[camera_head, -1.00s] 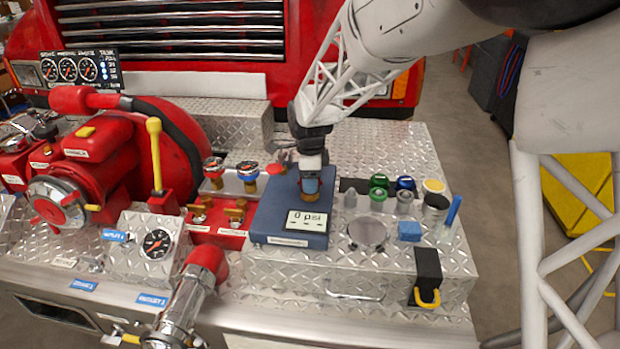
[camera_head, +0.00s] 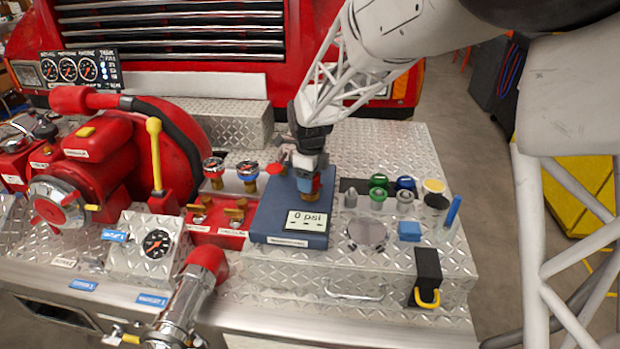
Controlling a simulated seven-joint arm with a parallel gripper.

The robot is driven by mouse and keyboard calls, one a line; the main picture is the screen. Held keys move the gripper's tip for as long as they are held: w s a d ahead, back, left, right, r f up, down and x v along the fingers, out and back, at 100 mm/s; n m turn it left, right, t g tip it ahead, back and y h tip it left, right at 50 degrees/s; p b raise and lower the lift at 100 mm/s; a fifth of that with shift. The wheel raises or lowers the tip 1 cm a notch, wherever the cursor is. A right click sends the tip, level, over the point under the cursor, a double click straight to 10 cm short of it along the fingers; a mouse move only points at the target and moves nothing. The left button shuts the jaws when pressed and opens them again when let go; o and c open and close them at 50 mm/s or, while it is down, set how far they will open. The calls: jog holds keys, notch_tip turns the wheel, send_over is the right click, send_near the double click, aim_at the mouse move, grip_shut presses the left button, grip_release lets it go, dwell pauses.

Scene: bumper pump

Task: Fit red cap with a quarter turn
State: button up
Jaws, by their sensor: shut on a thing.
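My gripper (camera_head: 307,183) points down over the blue test block (camera_head: 270,226), above a brass port (camera_head: 306,193) near the block's right side. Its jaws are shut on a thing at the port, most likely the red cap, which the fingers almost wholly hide. I cannot tell how the cap sits on the port. A small red disc (camera_head: 275,169) shows just left of the gripper; I cannot tell if it belongs to the cap. The block's display (camera_head: 307,221) reads 0 psi.
Green (camera_head: 378,181) and blue (camera_head: 405,183) caps stand in a rack to the right with silver fittings. A blue cube (camera_head: 409,231) and a blue upright stick (camera_head: 453,211) are nearby. Two gauges and brass valves stand close left of the block.

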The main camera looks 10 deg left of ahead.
jog(key=shift+w+r+m, duration=0.1)
jog(key=shift+r+m, duration=0.1)
jog(key=shift+m, duration=1.4)
jog(key=o, duration=1.3)
jog(key=shift+f, duration=0.15)
jog(key=shift+r, duration=3.45)
